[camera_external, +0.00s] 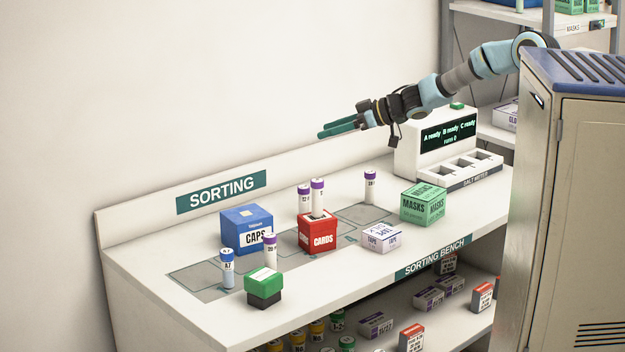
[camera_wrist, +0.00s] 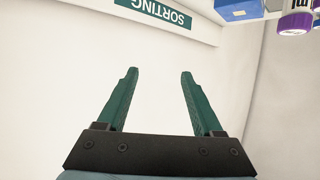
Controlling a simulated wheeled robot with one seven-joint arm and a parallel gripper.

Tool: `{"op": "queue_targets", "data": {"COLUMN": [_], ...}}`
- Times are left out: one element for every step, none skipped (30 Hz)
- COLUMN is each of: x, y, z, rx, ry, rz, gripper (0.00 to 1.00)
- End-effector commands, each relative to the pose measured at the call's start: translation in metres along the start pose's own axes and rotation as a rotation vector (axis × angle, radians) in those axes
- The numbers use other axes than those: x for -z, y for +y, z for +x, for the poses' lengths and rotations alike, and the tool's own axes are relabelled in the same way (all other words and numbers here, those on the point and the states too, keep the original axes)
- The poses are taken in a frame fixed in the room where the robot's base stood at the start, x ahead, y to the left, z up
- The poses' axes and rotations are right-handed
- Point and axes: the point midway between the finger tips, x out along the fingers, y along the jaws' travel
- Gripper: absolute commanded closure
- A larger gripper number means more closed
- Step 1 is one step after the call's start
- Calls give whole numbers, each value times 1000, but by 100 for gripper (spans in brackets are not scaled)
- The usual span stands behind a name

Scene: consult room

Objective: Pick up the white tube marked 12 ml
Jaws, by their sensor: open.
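Several white tubes with purple caps stand on the sorting bench. One tube (camera_external: 304,199) and another tube (camera_external: 318,193) are close together behind the red cards box. A third tube (camera_external: 370,188) stands at the back right, and one more tube (camera_external: 269,251) is at the front left. The print is too small to tell which is marked 12 ml. A purple-capped tube (camera_wrist: 296,22) shows at the top right of the wrist view. My gripper (camera_external: 322,131) is open and empty, above the bench and clear of the tubes; its fingers (camera_wrist: 158,72) are apart in the wrist view.
A blue-capped tube (camera_external: 227,270), a blue caps box (camera_external: 247,227), a red cards box (camera_external: 318,236), a green and black box (camera_external: 264,290), a tape box (camera_external: 382,238) and a green masks box (camera_external: 424,204) share the bench. A white machine (camera_external: 445,150) stands at right.

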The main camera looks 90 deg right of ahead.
Motion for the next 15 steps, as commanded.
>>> {"op": "queue_targets", "data": {"x": [-9, -16, -26, -33, -40, -55, -63, -78, -93, -108, -119, -131, -138, -144, -149], "y": [-1, -1, -2, -2, -2, -2, -2, -2, -2, -3, -2, -2, -2, -1, -1], "z": [4, 7, 11, 14, 17, 23, 26, 32, 38, 45, 49, 54, 57, 60, 62], "rx": [1, 3, 4, 3, 2, 4, 2, 4, 3, 4, 2, 3, 2, 1, 0], "ry": [-3, -4, -4, -4, -5, -6, -6, -8, -8, -10, -9, -6, -6, -4, -3], "rz": [3, 3, 5, 5, 4, 6, 6, 9, 8, 9, 8, 7, 4, 4, 2], "gripper": [32, 32, 32, 32, 32, 32, 32, 32, 32, 32, 32, 32, 32, 32, 32]}}
